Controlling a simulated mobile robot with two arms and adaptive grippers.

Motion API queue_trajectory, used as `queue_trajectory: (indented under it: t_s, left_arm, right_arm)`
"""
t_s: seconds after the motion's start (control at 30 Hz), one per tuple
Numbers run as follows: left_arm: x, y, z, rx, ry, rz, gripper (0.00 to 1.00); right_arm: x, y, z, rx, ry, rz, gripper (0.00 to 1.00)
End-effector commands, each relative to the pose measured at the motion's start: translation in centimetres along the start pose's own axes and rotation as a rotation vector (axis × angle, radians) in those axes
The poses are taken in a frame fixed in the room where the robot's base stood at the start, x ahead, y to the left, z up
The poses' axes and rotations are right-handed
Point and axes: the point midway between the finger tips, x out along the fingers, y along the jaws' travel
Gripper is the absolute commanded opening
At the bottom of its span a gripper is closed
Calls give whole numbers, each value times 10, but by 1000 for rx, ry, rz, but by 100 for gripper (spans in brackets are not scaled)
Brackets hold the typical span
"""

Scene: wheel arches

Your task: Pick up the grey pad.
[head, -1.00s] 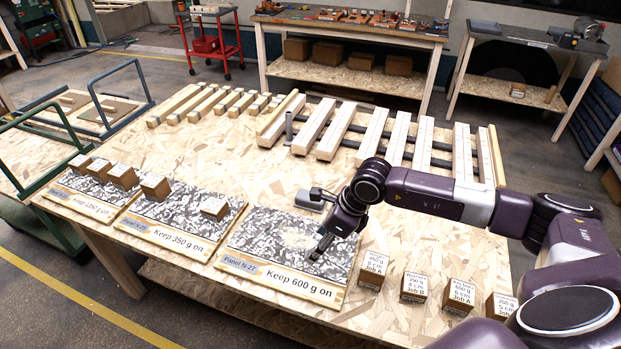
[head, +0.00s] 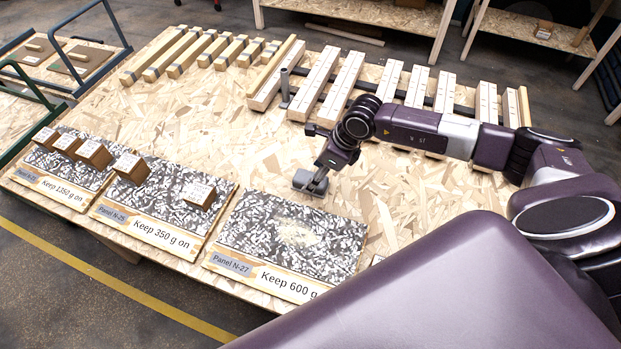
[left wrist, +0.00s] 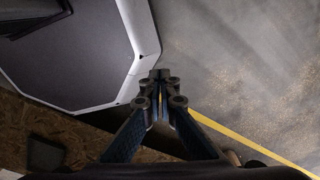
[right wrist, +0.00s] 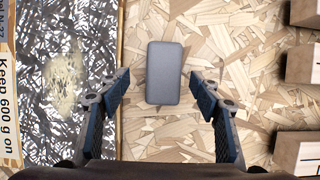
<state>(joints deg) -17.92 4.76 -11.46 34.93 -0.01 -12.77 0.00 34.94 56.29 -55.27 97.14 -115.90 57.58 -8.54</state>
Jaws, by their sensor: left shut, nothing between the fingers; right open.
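The grey pad (head: 303,180) is a small rounded rectangle lying flat on the wood-chip table, just beyond the back edge of the speckled panel N-27 (head: 250,225). My right gripper (head: 317,185) is over it, pointing down, and partly covers it in the head view. In the right wrist view the pad (right wrist: 164,72) lies between and slightly ahead of the open fingers (right wrist: 157,86), with a gap on each side. My left gripper (left wrist: 160,76) is shut and empty above the floor in the left wrist view; it does not show in the head view.
Two other speckled panels stand to the left, with labelled blocks (head: 199,194) on them. Wooden bars (head: 308,83) lie along the table's back. Brown blocks (right wrist: 300,152) line the right side of the right wrist view. Bare table surrounds much of the pad.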

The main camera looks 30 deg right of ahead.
Motion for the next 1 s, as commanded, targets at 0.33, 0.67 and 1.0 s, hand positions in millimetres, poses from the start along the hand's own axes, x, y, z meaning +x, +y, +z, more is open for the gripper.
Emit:
queue_trajectory:
  t_s: [0.33, 0.67, 1.0]
  left_arm:
    - [-16, -3, -31, -1, 44, -3, 0]
    - [-15, 0, -22, -2, 30, 0, 0]
    - [-11, 1, -16, -2, 23, 1, 0]
  right_arm:
    - [37, -4, 0, 1, 1, 1, 58]
    - [39, -4, -1, 0, 0, 1, 58]
    - [43, -4, -2, 0, 0, 1, 58]
